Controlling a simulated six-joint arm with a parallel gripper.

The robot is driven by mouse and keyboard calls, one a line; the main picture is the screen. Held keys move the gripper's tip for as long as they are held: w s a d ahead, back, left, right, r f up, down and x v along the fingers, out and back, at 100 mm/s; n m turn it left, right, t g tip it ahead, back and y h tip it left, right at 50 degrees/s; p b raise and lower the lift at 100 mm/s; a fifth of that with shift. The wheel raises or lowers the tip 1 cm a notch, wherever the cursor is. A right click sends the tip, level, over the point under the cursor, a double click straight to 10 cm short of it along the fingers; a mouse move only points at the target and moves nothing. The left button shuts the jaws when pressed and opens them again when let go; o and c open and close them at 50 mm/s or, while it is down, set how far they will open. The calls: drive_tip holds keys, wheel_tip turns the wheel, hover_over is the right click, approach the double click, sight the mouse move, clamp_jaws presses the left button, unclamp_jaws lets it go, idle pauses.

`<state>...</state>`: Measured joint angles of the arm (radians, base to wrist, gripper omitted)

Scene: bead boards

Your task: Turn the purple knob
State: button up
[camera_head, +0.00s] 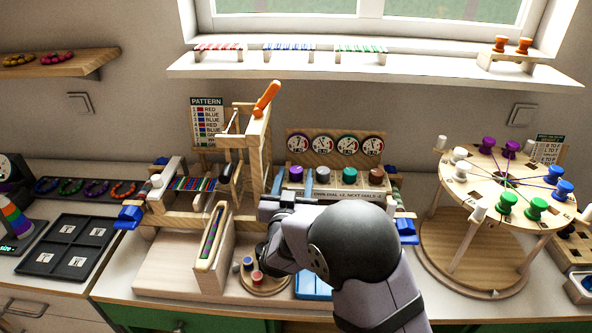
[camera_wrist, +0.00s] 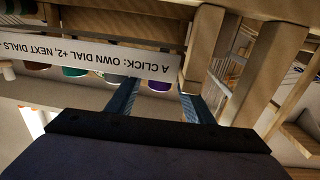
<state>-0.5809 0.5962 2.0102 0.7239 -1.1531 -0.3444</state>
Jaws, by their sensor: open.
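The purple knob (camera_head: 297,173) is at the left end of a row of knobs, on a wooden panel below several round dials. My gripper (camera_head: 294,177) is open, with one blue finger on each side of the purple knob in the head view. In the wrist view, the purple knob (camera_wrist: 159,86) shows between the two fingers (camera_wrist: 160,98), partly hidden behind a white sign. I see no contact, and I cannot tell how deep the fingers reach around it.
Grey, teal and brown knobs (camera_head: 349,177) stand to its right. A white printed sign (camera_wrist: 90,57) runs just in front of the row. A wooden frame with an orange handle (camera_head: 266,98) rises close on the left. A round board with spools (camera_head: 505,182) stands right.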

drive_tip(key=shift+w, duration=1.1)
drive_tip(key=c, duration=1)
drive_tip(key=shift+c, duration=0.2)
drive_tip(key=shift+d+y, duration=0.1)
drive_tip(key=shift+y, duration=0.2)
drive_tip(key=shift+n+y+b, duration=0.6)
drive_tip(key=shift+y+b, duration=0.2)
drive_tip(key=shift+b, duration=0.15)
drive_tip(key=shift+n+y+b, duration=0.8)
drive_tip(key=shift+y, duration=0.3)
drive_tip(key=shift+r, duration=0.1)
